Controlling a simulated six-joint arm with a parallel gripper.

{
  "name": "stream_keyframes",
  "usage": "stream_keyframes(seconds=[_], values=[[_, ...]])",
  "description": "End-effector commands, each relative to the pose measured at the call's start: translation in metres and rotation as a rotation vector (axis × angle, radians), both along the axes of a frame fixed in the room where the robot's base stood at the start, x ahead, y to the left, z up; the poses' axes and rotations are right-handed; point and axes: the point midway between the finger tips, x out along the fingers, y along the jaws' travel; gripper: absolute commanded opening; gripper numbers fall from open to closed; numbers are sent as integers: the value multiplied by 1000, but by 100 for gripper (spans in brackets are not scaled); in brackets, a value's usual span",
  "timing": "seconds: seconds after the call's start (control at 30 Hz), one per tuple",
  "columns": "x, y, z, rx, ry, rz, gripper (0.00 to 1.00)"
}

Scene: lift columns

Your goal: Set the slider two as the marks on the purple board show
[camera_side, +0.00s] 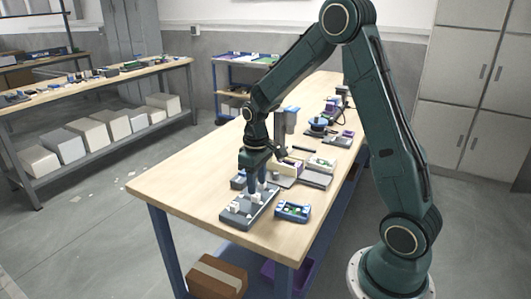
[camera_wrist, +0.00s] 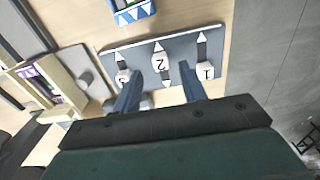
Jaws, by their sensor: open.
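A grey slider block (camera_side: 250,207) lies on the table under my gripper. In the wrist view the slider block (camera_wrist: 215,37) shows upside down, with three slots and white sliders numbered 1, 2 and 3. Slider two (camera_wrist: 160,62) sits in the middle slot, in line with the gap between my fingers. My gripper (camera_wrist: 160,82) is open and empty, pointing down. Whether the fingers reach down beside slider two cannot be told. A cream holder with purple edging (camera_wrist: 40,82) is at left in the wrist view; I cannot read any marks on it.
A blue tray (camera_side: 292,211) with small green and white pieces stands beside the block. Grey pieces (camera_side: 316,179) and other small objects (camera_side: 322,160) crowd the table behind. The table's near left corner (camera_side: 165,187) is clear.

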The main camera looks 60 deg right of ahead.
Motion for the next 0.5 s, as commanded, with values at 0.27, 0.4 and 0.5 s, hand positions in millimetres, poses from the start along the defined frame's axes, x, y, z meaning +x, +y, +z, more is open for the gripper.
stream_keyframes(seconds=[0.27,0.4,0.5], values=[[1,0,50,-2,-5,0,42],[0,0,71,-1,-3,-1,42],[0,0,84,-1,-1,-1,42]])
